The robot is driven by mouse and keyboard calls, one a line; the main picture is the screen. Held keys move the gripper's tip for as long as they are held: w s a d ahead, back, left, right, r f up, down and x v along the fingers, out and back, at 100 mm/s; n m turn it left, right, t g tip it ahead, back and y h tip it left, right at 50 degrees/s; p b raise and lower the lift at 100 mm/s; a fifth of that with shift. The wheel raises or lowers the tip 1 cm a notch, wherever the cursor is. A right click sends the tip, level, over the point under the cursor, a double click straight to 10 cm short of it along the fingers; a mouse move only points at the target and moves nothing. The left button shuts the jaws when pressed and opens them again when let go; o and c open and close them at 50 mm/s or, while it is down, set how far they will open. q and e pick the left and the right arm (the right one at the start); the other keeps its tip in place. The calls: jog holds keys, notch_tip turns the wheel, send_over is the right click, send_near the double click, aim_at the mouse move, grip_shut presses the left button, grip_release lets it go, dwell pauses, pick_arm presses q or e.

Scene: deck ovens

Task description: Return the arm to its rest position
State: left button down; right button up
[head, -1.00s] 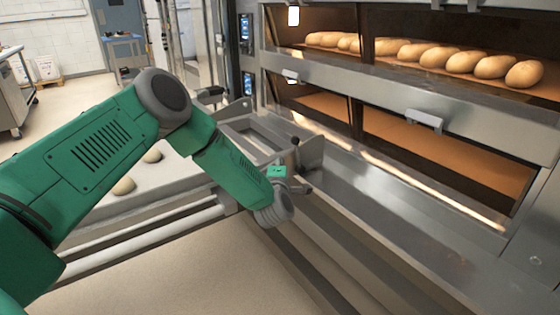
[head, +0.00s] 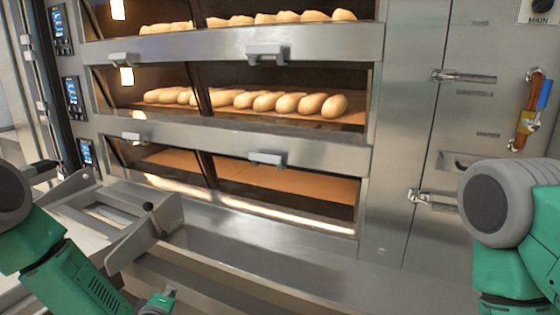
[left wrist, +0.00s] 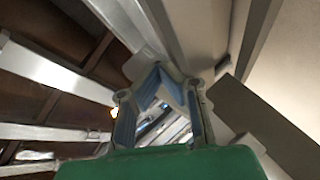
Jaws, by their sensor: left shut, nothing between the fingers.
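My left arm (head: 65,275) enters at the lower left of the head view, in front of the deck oven (head: 240,50). Its wrist is at the bottom edge, and the gripper is cut off below. In the left wrist view, the fingers of my left gripper (left wrist: 158,75) come together at the tips, with nothing between them. Metal bars and panels lie beyond the fingers. My right arm (head: 515,215) shows at the right edge of the head view, bent downward. Its gripper is out of the picture.
Loaves (head: 265,102) lie on the middle deck, and more on the upper deck. The lowest deck (head: 285,180) shows no bread. A metal loader frame with a black knob (head: 148,206) stands near my left arm. A tool with a blue part (head: 544,95) hangs at right.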

pick_arm(q)
jog(key=s+d+f+m+g+h, duration=0.1)
jog(key=s+d+f+m+g, duration=0.15)
jog(key=s, duration=0.35)
jog(key=s+d+f+m+g+h, duration=0.1)
jog(key=s+d+f+m+g, duration=0.15)
jog(key=s, duration=0.35)
jog(key=s+a+m+g, duration=0.1)
jog(key=s+m+g, duration=0.1)
jog(key=s, duration=0.7)
jog(key=s+a+f+m+g+p, duration=0.1)
jog(key=s+a+m+g, duration=0.1)
jog(key=s, duration=0.6)
jog(key=s+a+f+m+g+p, duration=0.1)
jog(key=s+m+g, duration=0.2)
jog(key=s+m, duration=0.3)
jog(key=s, duration=0.3)
jog(key=shift+s+a+g, duration=0.3)
jog(key=shift+s+g, duration=0.05)
jog(key=shift+g, duration=0.05)
